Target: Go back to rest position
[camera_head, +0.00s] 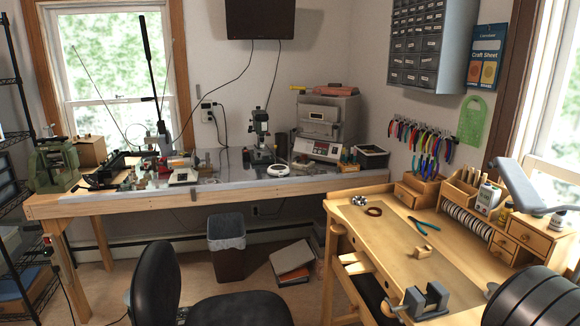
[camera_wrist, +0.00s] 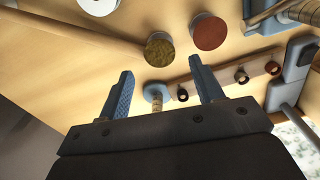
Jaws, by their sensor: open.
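My gripper (camera_wrist: 158,84) shows in the wrist view with its two blue ridged fingers spread apart. A blue disc on a short tan post (camera_wrist: 155,94) appears in the gap between the fingers; I cannot tell how far beyond the fingertips it is. Nothing is visibly gripped. In the head view I cannot make out my gripper for certain.
The wooden workbench (camera_head: 390,252) carries blue-handled pliers (camera_head: 424,224), a brown ring (camera_head: 373,211) and a grey vise-like piece (camera_head: 425,300). A black chair (camera_head: 160,285) stands in front. The wrist view shows an olive disc (camera_wrist: 159,50) and a red-brown disc (camera_wrist: 208,32).

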